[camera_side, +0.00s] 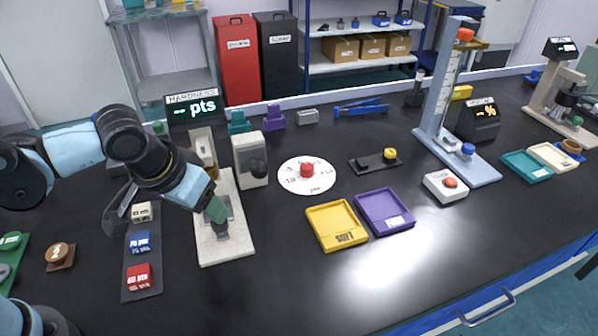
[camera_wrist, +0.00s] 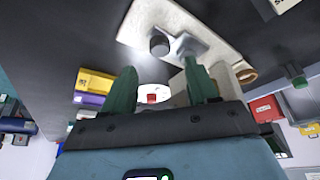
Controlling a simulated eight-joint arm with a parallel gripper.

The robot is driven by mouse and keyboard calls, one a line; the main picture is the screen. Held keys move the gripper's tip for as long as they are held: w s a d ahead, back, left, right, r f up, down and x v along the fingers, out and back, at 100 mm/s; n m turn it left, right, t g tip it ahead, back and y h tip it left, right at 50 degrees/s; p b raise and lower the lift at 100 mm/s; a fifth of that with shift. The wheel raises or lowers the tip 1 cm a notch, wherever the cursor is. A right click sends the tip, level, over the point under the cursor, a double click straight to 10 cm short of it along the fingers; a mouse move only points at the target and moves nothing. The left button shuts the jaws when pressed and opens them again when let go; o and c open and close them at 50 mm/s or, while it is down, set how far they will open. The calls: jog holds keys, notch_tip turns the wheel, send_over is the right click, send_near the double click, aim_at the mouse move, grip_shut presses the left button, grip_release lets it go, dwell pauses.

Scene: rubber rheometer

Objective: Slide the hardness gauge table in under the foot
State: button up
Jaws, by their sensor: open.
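The hardness gauge stands at left centre in the side view, with a pale speckled base plate (camera_side: 236,240) reaching toward the front. Its upright (camera_side: 203,150) is at the back of the plate; I cannot make out the foot. On the plate, a small grey metal piece, which looks like the gauge table (camera_wrist: 190,45), sits beside a dark round knob (camera_wrist: 159,43) in the wrist view. My gripper (camera_side: 217,212) is low over the plate, partly hiding these. Its green fingers (camera_wrist: 160,85) are apart with nothing visibly held. I cannot tell whether a finger touches the table.
A grey block with a dark knob (camera_side: 250,160) stands right of the plate. A dark rack (camera_side: 142,262) of labelled samples lies to its left. A round white dial (camera_side: 307,188), yellow tray (camera_side: 336,225) and purple tray (camera_side: 384,212) are to the right. The front bench is clear.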

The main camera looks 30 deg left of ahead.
jog(key=shift+x, duration=3.05)
jog(key=shift+c, duration=0.4)
grip_shut()
